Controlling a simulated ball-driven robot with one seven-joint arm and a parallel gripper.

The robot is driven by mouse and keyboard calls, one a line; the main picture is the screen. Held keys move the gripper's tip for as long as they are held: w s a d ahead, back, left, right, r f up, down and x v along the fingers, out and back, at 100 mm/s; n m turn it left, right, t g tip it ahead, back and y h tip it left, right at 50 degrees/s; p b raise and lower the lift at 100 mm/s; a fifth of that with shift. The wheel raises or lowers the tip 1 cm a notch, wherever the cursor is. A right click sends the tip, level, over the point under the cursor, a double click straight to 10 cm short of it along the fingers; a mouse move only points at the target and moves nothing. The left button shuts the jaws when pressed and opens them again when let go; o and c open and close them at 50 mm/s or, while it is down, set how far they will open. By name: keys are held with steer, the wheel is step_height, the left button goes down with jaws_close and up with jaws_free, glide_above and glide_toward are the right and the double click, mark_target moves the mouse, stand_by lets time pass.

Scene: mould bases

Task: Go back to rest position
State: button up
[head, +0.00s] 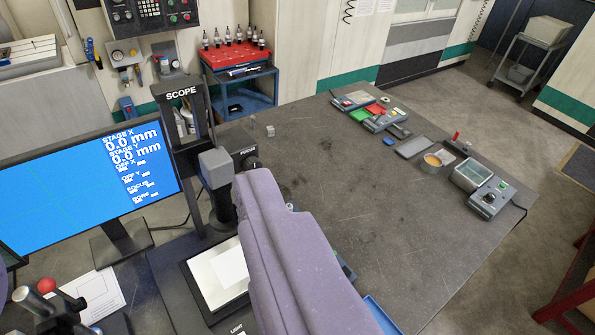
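No gripper fingers can be made out in the head view. A large purple link of my own arm reaches up from the bottom middle and covers part of the table (345,205). A scope on a dark stand (216,170) stands left of it, over a lit stage (210,280) with a pale square plate (230,267) on it. My arm hides the right part of the stage and whatever lies behind it. A small grey cube (270,131) lies on the table beyond the scope.
A blue screen (90,190) stands at left, with a red-knobbed lever (47,287) below. The table's middle is clear.

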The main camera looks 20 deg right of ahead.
step_height(320, 180, down, 9)
steer(key=b, duration=0.8)
steer(key=shift+b, duration=0.4)
